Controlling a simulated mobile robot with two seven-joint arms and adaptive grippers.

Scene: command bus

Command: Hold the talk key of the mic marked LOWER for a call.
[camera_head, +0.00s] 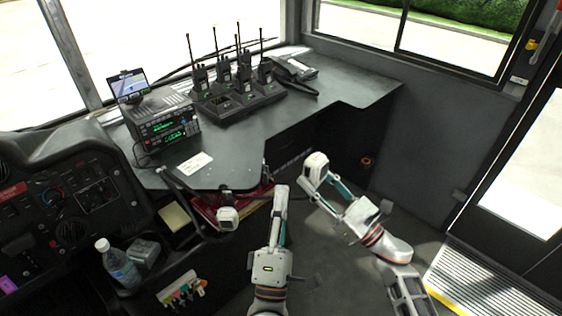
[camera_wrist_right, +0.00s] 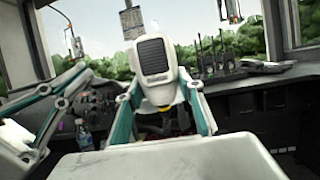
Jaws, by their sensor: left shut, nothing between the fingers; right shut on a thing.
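A white hand mic (camera_head: 315,162) is held up in front of the desk by my right gripper (camera_head: 322,180). In the right wrist view this mic (camera_wrist_right: 155,62) stands upright between the teal-sided fingers, with its dark grille toward the camera; its small label is too small to read. A second white mic (camera_head: 228,215) is at the desk's front edge, its marking unreadable. The two-unit radio (camera_head: 168,125) with green displays sits on the desk. My left gripper (camera_head: 281,190) is shut and empty, left of the held mic and apart from it. The talk key cannot be made out.
Several handheld radios (camera_head: 240,85) stand in a charger on the desk (camera_head: 235,155). A desk phone (camera_head: 293,72) is behind. A bottle (camera_head: 118,265) stands at lower left by the dashboard (camera_head: 75,200). Floor is open right of the desk.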

